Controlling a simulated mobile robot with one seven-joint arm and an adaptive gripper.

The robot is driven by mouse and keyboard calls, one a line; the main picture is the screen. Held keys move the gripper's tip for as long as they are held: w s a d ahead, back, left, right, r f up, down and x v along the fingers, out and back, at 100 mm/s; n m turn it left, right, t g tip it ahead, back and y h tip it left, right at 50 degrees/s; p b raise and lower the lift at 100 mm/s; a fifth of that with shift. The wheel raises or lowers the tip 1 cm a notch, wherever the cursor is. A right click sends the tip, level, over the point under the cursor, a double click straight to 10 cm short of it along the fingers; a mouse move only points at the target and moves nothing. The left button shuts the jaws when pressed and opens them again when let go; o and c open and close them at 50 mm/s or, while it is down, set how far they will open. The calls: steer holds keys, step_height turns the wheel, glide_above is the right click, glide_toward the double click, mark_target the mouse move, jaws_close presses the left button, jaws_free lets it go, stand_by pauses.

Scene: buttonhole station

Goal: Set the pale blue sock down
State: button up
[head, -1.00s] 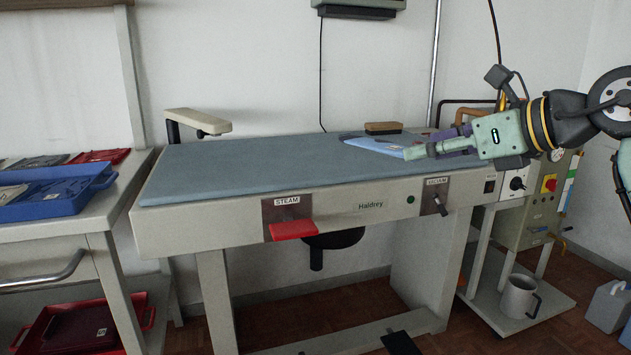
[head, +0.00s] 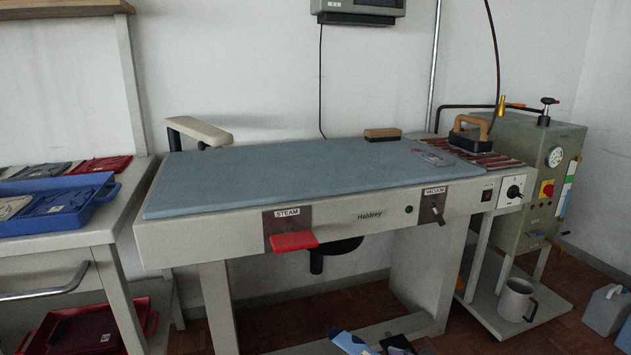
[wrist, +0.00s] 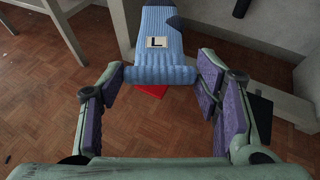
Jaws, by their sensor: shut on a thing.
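The pale blue sock (wrist: 165,65) is in my gripper (wrist: 160,76), its near end between the two purple-padded fingertips. It has a dark navy patch and a white tag marked L, and stretches away from me, above the floor. In the head view, part of the sock (head: 349,343) shows at the bottom edge, low in front of the pressing table.
The pressing table's blue-grey board (head: 270,180) is mostly clear. A brush (head: 382,134) and a wooden-handled iron (head: 470,133) stand at its back right. A blue tray (head: 60,217) with folded pieces is on the left table. A red lever (head: 292,241) juts out in front.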

steer(key=s+a+f+n, duration=0.1)
steer(key=s+a+f, duration=0.2)
steer(key=a+f, duration=0.6)
steer(key=s+a+f+g+y+p, duration=0.1)
steer(key=s+a+f, duration=0.3)
steer(key=a+f, duration=0.5)
step_height(320, 180, down, 3)
steer(key=shift+s+r+n+g, duration=0.2)
steer(key=shift+n+g, duration=0.1)
steer(key=shift+n, duration=0.1)
